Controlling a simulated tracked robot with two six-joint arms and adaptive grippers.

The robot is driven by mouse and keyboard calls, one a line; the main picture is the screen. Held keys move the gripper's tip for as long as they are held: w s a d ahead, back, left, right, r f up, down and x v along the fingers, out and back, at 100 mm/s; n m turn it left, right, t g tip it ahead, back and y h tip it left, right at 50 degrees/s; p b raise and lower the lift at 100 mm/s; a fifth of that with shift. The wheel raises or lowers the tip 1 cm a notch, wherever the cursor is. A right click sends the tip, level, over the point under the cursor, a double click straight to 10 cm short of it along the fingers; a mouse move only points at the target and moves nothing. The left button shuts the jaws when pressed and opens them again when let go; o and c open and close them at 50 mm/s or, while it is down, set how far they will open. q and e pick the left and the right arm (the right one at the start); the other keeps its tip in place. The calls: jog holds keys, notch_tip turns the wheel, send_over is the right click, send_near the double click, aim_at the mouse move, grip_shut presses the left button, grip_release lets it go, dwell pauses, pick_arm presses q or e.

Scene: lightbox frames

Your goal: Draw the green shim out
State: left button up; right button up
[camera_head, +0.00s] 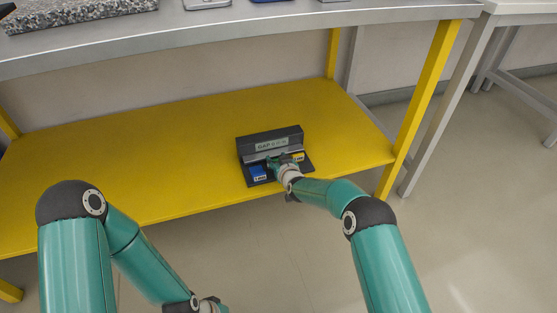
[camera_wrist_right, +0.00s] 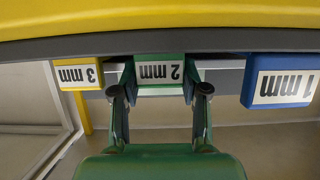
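The green shim, marked 2 mm (camera_wrist_right: 160,70), shows upside down in the right wrist view, between a yellow shim, marked 3 mm (camera_wrist_right: 79,74), and a blue shim, marked 1 mm (camera_wrist_right: 283,82). My right gripper (camera_wrist_right: 160,75) has one finger at each side of the green shim. The fingertips lie close to its edges; I cannot tell whether they press on it. In the head view, my right gripper (camera_head: 277,162) reaches into the dark gap block (camera_head: 246,148) and covers most of the green shim.
The block stands on a yellow shelf (camera_head: 150,150) near its front edge, under a grey tabletop (camera_head: 200,37). A yellow leg (camera_head: 425,95) rises to the right. The shelf left of the block is clear. The blue and yellow shims flank my right gripper closely.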

grip_shut()
jog(key=s+p, duration=0.1)
jog(key=s+d+p, duration=0.1)
jog(key=s+p, duration=0.1)
jog(key=s, duration=0.1)
jog(key=shift+s+d+r, duration=0.1)
jog(key=shift+d, duration=0.15)
jog(key=shift+s+f, duration=0.2)
jog(key=shift+s, duration=0.05)
jog(key=o, duration=0.9)
grip_release()
jog(key=shift+r, duration=0.1)
jog(key=v, duration=1.2)
